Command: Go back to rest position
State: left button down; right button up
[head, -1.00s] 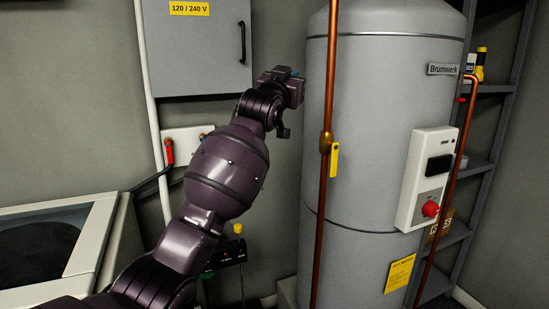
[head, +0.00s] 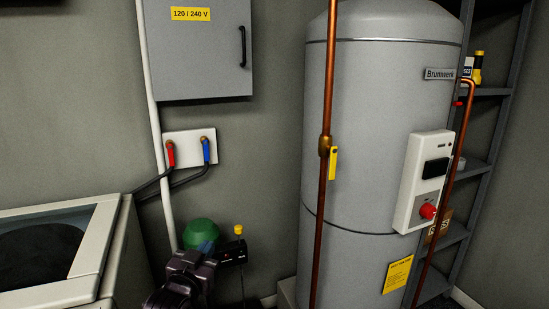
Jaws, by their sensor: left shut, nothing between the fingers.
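My left gripper (head: 205,248) is low in the head view, left of centre at the bottom edge. It is shut and holds nothing. Its wrist is dark, and most of the arm is below the frame. Behind it, close in the picture, are a green rounded object (head: 201,233) and a small black box (head: 232,252) with a yellow knob. I cannot tell whether the gripper touches either of them. My right gripper is not in view.
A grey water tank (head: 375,120) with a copper pipe (head: 325,110) stands right of centre. A white-rimmed machine (head: 95,250) is at lower left. A wall plate with red and blue valves (head: 188,148) and an electrical cabinet (head: 198,60) are on the wall.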

pick_arm(q)
jog(key=s+a+f+n+g+y, duration=0.1)
jog(key=s+a+f, duration=0.3)
jog(key=s+f, duration=0.4)
jog(key=s+a+f+g+y, duration=0.1)
jog(key=s+a+f+g, duration=0.2)
jog(key=s+f, duration=0.6)
jog(key=s+a+f+n+g+y+p, duration=0.1)
jog(key=s+a+f+g, duration=0.2)
jog(key=s, duration=1.4)
notch_tip(320, 180, down, 5)
jog(key=shift+s+a+f+n+y, duration=0.15)
jog(key=shift+s+a+n+y, duration=0.2)
jog(key=shift+a, duration=0.6)
